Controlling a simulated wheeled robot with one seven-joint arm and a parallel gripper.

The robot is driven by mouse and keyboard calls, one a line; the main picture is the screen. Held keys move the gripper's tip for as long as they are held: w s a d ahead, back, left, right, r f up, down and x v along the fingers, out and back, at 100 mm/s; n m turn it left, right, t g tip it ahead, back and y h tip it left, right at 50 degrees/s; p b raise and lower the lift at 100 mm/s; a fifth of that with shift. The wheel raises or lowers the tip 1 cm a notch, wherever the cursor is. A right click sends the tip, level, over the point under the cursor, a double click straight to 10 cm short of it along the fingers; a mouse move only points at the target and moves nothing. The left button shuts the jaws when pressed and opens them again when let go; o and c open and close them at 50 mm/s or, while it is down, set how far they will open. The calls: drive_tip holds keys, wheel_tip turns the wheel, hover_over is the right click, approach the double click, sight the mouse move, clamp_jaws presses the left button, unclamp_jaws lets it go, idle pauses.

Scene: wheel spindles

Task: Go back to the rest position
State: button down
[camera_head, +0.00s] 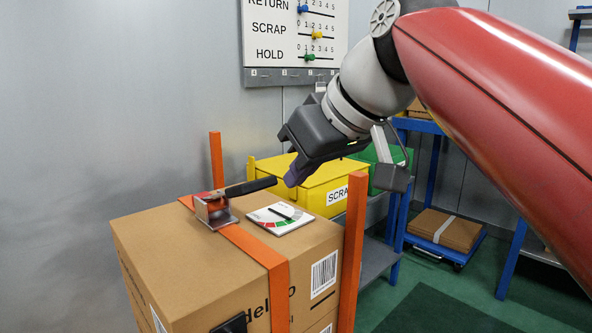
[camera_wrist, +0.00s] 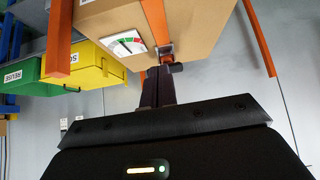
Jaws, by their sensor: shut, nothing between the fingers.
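My gripper (camera_head: 292,178) is above the right side of a cardboard box (camera_head: 160,250) in the head view, near the yellow bin. In the wrist view my gripper (camera_wrist: 158,72) shows dark fingers together, shut with nothing held. An orange strap (camera_head: 250,243) runs over the box. A metal ratchet buckle (camera_head: 213,211) with a black handle (camera_head: 251,186) sits on the strap, and the handle points toward my gripper. In the head view the gripper appears apart from the handle. In the wrist view the fingers partly hide the buckle (camera_wrist: 166,51).
A gauge card (camera_head: 280,218) lies on the box. Orange posts (camera_head: 352,250) stand at its corners. A yellow scrap bin (camera_head: 318,187) and a green bin (camera_head: 368,155) stand behind. A board with sliders (camera_head: 292,35) hangs on the wall. A blue cart (camera_head: 445,250) holds flat cardboard.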

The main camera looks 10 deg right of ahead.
idle(0.4)
drive_tip(key=s+d+f+m+h+p, duration=0.1)
drive_tip(key=s+d+f+m+p, duration=0.1)
drive_tip(key=f, duration=0.6)
drive_tip(key=s+d+f+m+g+h+p, duration=0.1)
drive_tip(key=s+d+f+m+h+p, duration=0.1)
drive_tip(key=s+f, duration=0.3)
drive_tip(key=s+d+f+m+h+p, duration=0.1)
drive_tip(key=s+d+f+m+p, duration=0.1)
drive_tip(key=f, duration=0.9)
drive_tip(key=shift+s+d+f+m+h, duration=0.2)
drive_tip(key=shift+s+d+m+h, duration=0.15)
drive_tip(key=shift+s+d, duration=0.5)
